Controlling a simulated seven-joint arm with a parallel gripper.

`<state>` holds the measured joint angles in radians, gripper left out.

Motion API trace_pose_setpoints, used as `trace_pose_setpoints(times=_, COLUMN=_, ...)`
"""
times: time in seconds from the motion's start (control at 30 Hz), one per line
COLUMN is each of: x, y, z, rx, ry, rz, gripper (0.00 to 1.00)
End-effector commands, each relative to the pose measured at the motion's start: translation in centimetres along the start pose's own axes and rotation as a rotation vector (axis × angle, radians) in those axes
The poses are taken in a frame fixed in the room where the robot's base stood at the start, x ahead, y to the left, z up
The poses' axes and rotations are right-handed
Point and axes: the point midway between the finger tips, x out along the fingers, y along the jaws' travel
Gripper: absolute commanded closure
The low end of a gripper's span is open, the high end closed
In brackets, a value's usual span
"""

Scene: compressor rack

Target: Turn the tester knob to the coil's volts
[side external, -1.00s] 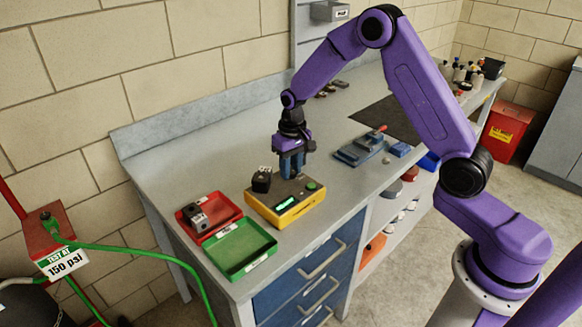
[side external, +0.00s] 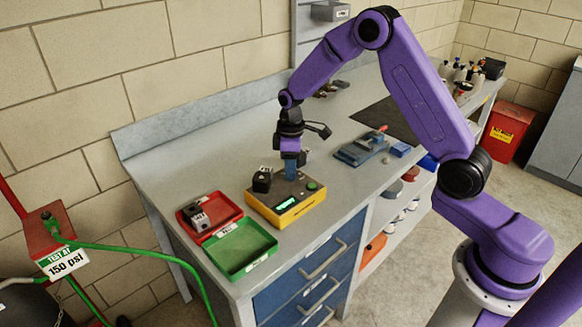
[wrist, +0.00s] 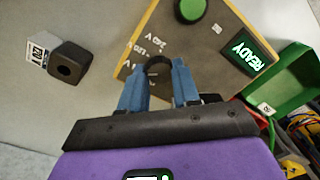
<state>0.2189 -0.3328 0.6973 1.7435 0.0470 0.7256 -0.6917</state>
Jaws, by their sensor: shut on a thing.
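The yellow tester (side external: 289,215) stands on the bench with a grey top, a green button (wrist: 193,10) and a lit display (wrist: 241,50) reading READY. Its black knob (wrist: 158,65) sits between the blue fingertips of my gripper (wrist: 158,74), which is shut on it. Printed volt marks (wrist: 146,50) lie beside the knob; 120 V and 240 V are legible, another is partly hidden. I cannot tell where the knob points. My gripper also shows in the side view (side external: 291,174), pointing down. A black coil (wrist: 70,62) with a white label (wrist: 38,49) stands beside the tester; its label is hard to read.
A red tray (side external: 232,205) holding another dark block (side external: 195,213) and an empty green tray (side external: 262,262) lie left of the tester. A blue device (side external: 360,150) sits to the right. The bench between is clear. A green hose hangs at the front left.

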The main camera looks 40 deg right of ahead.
Motion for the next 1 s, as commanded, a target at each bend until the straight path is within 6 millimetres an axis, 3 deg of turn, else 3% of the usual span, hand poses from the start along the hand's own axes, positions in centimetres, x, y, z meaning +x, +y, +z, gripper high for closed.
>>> trace_pose_setpoints(times=0.3, x=-0.12, y=0.0, z=-0.09, rx=-0.108, ry=-0.003, rz=0.001, gripper=0.99)
trace_pose_setpoints(times=0.8, x=-0.13, y=0.0, z=-0.1, rx=-0.125, ry=-0.003, rz=0.002, gripper=0.99)
trace_pose_setpoints(times=0.83, x=-0.13, y=0.0, z=-0.1, rx=-0.125, ry=-0.003, rz=0.002, gripper=0.63)
trace_pose_setpoints(times=0.87, x=-0.13, y=0.0, z=-0.1, rx=-0.125, ry=-0.003, rz=0.002, gripper=0.53)
trace_pose_setpoints(times=0.9, x=-0.12, y=0.0, z=-0.1, rx=-0.125, ry=-0.003, rz=0.002, gripper=0.44)
trace_pose_setpoints(times=1.0, x=-0.09, y=-0.01, z=-0.08, rx=-0.124, ry=-0.004, rz=0.001, gripper=0.44)
